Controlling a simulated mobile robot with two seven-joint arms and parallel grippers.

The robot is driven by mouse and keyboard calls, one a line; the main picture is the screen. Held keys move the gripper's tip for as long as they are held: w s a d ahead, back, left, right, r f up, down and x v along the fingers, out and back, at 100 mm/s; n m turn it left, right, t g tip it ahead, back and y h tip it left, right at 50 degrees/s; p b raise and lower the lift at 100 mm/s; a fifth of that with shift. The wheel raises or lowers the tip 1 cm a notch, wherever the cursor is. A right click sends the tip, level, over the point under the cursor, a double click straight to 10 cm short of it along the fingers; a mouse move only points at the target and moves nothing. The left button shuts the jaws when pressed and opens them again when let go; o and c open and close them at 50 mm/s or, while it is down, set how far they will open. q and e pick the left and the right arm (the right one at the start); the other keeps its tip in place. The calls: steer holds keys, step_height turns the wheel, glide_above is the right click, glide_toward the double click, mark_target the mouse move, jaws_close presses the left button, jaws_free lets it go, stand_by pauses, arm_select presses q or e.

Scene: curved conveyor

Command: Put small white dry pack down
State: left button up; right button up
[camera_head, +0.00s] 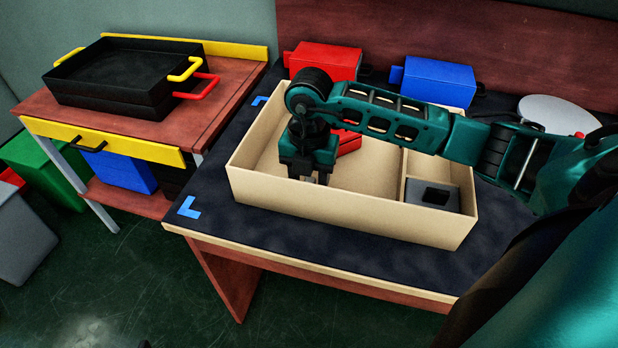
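My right gripper (309,178) points down inside the left, larger compartment of an open beige box (345,218). Its fingertips are small and dark here, and I cannot tell whether they are open or shut. No small white dry pack can be made out; the gripper and arm hide part of the box. A red object (348,143) is in the box behind the gripper, partly hidden. A dark grey block with a square hollow (432,195) sits in the box's right front compartment. My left gripper is not in view.
Behind the box stand a red bin (325,62), a blue bin (438,80) and a round white disc (556,115). At left, black trays (125,78) sit on a reddish table (212,112).

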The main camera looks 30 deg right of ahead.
steer(key=shift+r, duration=0.5)
arm_select(q)
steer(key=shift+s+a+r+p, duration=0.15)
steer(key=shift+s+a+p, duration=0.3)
steer(key=shift+p, duration=0.6)
arm_select(e)
step_height(320, 180, up, 11)
steer(key=shift+r, duration=0.2)
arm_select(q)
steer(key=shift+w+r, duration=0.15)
